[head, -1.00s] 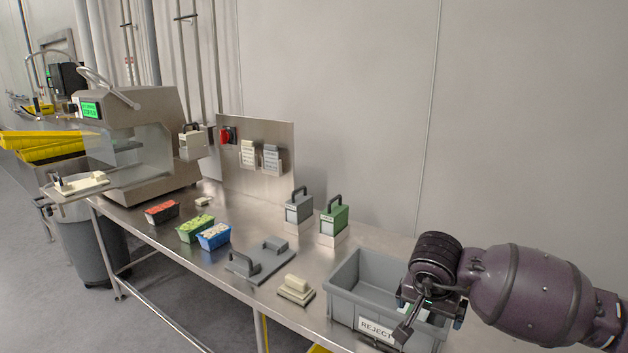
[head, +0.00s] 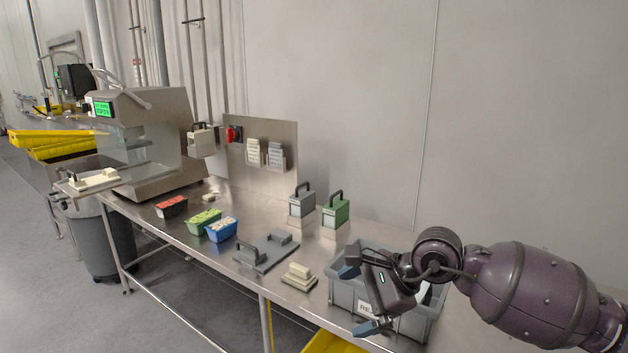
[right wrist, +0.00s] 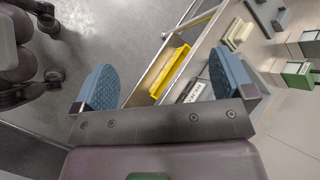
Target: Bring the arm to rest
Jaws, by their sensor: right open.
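My right gripper (head: 362,298) is open and empty. It is in front of and above the grey reject bin (head: 346,291) at the right end of the steel table, and it hides much of the bin. In the right wrist view, the two blue fingertip pads of my right gripper (right wrist: 165,82) stand wide apart with nothing between them. Beyond them show the floor, the table edge and a yellow container (right wrist: 172,72). My left gripper is in neither view now.
The steel table (head: 205,240) holds a grey plate with a handle (head: 265,252), a cream block (head: 299,276), red, green and blue tubs (head: 221,230), and grey and green handled blocks (head: 335,210). A machine with a green screen (head: 150,140) stands at the far left.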

